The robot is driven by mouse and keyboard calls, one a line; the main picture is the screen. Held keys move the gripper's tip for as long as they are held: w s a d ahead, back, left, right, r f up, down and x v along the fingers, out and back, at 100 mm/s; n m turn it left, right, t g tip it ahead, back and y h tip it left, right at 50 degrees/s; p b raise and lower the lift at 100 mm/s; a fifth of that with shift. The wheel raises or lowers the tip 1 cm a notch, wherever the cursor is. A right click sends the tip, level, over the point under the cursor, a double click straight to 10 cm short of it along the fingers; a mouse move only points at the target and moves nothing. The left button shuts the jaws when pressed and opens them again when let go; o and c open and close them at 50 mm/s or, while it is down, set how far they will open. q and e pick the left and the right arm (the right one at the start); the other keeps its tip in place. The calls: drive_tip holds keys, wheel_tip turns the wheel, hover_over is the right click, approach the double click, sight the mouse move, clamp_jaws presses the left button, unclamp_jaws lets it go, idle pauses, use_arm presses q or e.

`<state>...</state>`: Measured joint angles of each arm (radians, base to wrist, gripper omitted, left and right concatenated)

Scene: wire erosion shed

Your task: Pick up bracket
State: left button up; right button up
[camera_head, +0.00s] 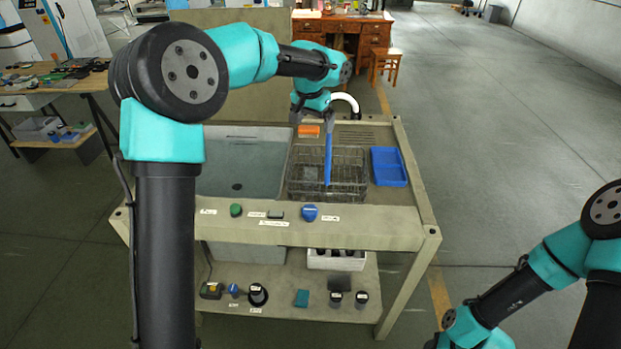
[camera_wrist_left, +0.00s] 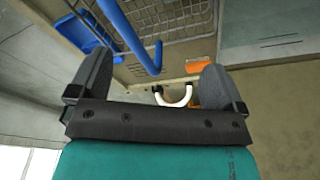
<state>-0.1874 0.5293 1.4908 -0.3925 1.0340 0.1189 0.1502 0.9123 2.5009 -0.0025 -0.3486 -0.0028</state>
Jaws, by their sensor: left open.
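I cannot clearly make out a bracket in either view. A wire basket (camera_head: 347,196) stands on the wash table, right of the sink, with a blue handle bar (camera_head: 328,160) across its middle. Its inside is too small and meshed to tell what lies there. My left gripper (camera_head: 313,117) is above the basket's back edge, partly hidden by its own wrist. In the left wrist view its fingers (camera_wrist_left: 158,76) are wide apart with nothing between them, and the blue handle (camera_wrist_left: 124,28) and basket wire (camera_wrist_left: 185,20) lie beyond. My right gripper is out of view.
A grey sink (camera_head: 240,160) is left of the basket, and a blue tray (camera_head: 388,167) is right. A white tap (camera_head: 346,99) and an orange item (camera_head: 308,131) are at the back. Labelled knobs line the front ledge (camera_head: 375,228). The lower shelf holds several small items.

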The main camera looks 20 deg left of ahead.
use_arm(q)
drive_tip(key=a+f+m+h, duration=0.4)
drive_tip(key=a+m, duration=0.4)
drive_tip(key=m, duration=0.4)
drive_tip(key=shift+a+f+g, duration=0.15)
drive_tip(key=shift+f+g, duration=0.25)
drive_tip(key=shift+f, duration=0.45)
hover_over(310, 173)
drive_tip(key=s+a, duration=0.2)
drive_tip(key=f, duration=1.1)
drive_tip(key=shift+s+d+f, duration=0.15)
drive_tip(key=shift+d, duration=0.1)
drive_tip(key=shift+x, duration=2.65)
drive_tip(key=shift+d, duration=0.15)
